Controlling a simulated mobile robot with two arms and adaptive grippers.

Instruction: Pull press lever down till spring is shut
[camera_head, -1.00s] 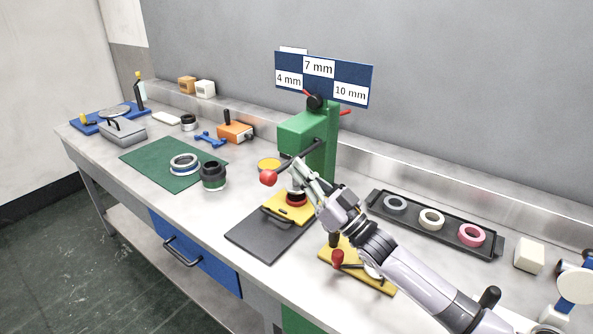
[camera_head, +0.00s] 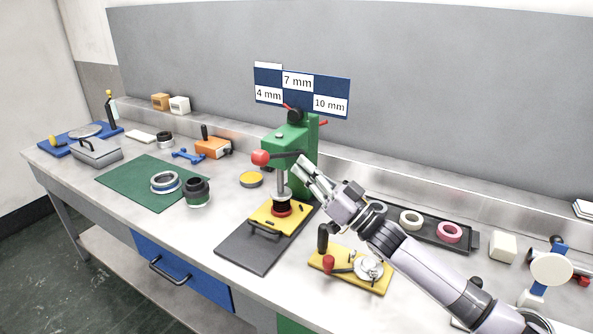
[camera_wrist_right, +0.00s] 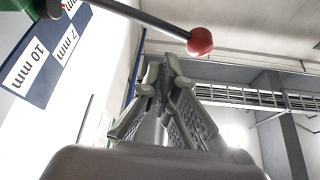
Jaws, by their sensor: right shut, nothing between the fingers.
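The green press (camera_head: 282,150) stands mid-bench with its dark lever (camera_head: 283,155) about level, ending in a red ball knob (camera_head: 261,158) on the left. Its silver ram (camera_head: 283,180) reaches down to a black-and-red ring stack (camera_head: 282,208) on a yellow plate; I cannot make out the spring itself. My right gripper (camera_head: 299,166) is shut and empty, just right of the lever in the head view. In the wrist view its fingertips (camera_wrist_right: 160,78) are apart from the lever rod (camera_wrist_right: 145,20) and red knob (camera_wrist_right: 200,41). My left gripper is out of view.
A yellow toggle fixture (camera_head: 340,274) sits in front of my right arm. A black tray (camera_head: 432,236) with rings lies behind it. A sign with mm labels (camera_head: 302,90) rises above the press. A dark pad (camera_head: 245,252) lies in front; the green mat (camera_head: 140,188) is at left.

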